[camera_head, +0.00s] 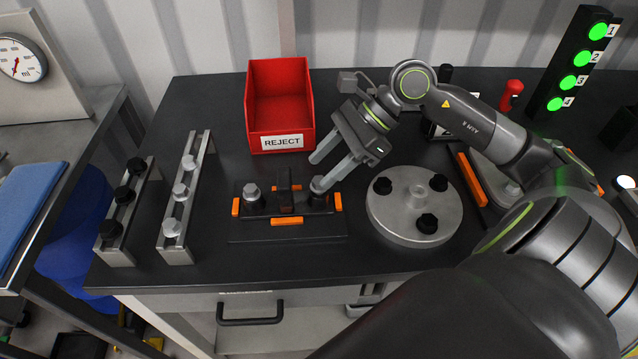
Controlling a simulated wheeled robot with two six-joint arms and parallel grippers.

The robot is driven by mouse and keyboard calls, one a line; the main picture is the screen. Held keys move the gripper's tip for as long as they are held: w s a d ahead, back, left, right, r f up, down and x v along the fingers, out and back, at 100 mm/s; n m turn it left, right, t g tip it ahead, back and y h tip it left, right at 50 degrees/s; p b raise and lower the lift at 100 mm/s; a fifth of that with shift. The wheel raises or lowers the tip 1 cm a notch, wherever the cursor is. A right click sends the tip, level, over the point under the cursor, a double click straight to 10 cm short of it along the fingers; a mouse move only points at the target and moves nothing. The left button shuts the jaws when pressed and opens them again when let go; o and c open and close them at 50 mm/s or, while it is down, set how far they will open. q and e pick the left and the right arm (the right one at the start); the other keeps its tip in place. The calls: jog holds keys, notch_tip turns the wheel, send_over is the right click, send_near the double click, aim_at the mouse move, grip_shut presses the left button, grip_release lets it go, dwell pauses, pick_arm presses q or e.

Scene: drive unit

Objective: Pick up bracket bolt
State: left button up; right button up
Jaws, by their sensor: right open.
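A dark bracket fixture (285,226) with orange edge pieces lies on the bench. A silver bolt (252,191) stands upright at its left end, and another silver-headed bolt (318,184) stands at its right end. My right gripper (318,174) is open, with its two fingers pointing down and left at the right-end bolt. One fingertip is behind that bolt and the other is at its near right side, partly covering it. I cannot tell whether the fingers touch it. My left gripper is not in view.
A red REJECT bin (280,95) stands behind the fixture. A rack with black bolts (122,215) and a rack with silver bolts (182,210) stand at left. A round metal plate (405,218) with several black bolts is at right. Bare bench lies in front of the fixture.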

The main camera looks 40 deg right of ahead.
aim_at(317, 180)
jog(key=shift+s+f+p+x, duration=0.2)
jog(key=shift+p+x, duration=0.1)
jog(key=shift+x, duration=0.7)
jog(key=shift+s+f+p+x, duration=0.15)
jog(key=shift+p+x, duration=0.1)
jog(key=shift+x, duration=0.7)
jog(key=shift+w+a+f, duration=0.1)
jog(key=shift+a+f, duration=0.15)
jog(key=shift+f, duration=0.15)
grip_shut()
